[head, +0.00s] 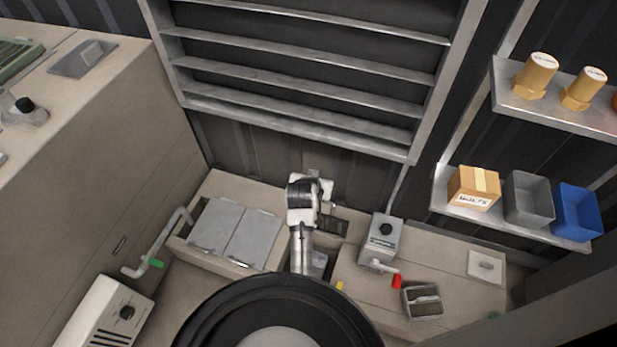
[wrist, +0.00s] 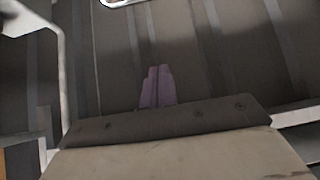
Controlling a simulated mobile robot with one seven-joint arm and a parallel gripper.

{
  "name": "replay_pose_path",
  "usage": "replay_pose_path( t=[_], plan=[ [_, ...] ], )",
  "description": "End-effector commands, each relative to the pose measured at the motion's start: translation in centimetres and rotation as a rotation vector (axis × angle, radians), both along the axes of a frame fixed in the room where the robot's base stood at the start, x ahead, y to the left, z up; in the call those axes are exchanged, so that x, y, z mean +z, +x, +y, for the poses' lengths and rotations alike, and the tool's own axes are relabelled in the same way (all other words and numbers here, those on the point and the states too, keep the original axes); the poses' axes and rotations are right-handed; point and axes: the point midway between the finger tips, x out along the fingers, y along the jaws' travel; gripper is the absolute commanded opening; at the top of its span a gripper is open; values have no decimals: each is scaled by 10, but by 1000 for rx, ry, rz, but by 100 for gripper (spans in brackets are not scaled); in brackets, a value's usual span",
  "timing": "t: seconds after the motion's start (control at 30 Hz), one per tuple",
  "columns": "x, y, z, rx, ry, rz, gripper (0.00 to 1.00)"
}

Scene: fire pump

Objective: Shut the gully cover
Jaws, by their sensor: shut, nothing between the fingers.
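I cannot tell for certain which part is the gully cover. Two flat grey lids (head: 235,230), each with a small handle at its front edge, lie side by side on the low bench left of my arm. A dark slatted piece (head: 333,226) shows just right of my arm, partly hidden by it. My gripper shows in the wrist view (wrist: 157,87) with its fingers together and empty, against a dark ribbed wall. In the head view my wrist is over the back of the bench, and the fingertips are hard to make out there.
A grey box with a red-handled lever (head: 381,243) and an open small tray (head: 423,301) stand right of my arm. A louvred panel (head: 300,70) is behind. Shelves with bins (head: 528,198) are at right.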

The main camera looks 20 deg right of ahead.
Motion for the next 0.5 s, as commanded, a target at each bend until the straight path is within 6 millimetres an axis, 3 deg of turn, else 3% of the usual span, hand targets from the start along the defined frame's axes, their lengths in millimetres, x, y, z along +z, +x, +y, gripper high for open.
replay_pose_path(
  t=[0.03, 0.17, 0.5],
  plan=[
    [-10, -11, -10, -29, 10, 34, 0],
    [-23, -23, -20, -62, 22, 73, 0],
    [-61, 5, -38, -61, 22, 72, 0]
  ],
)
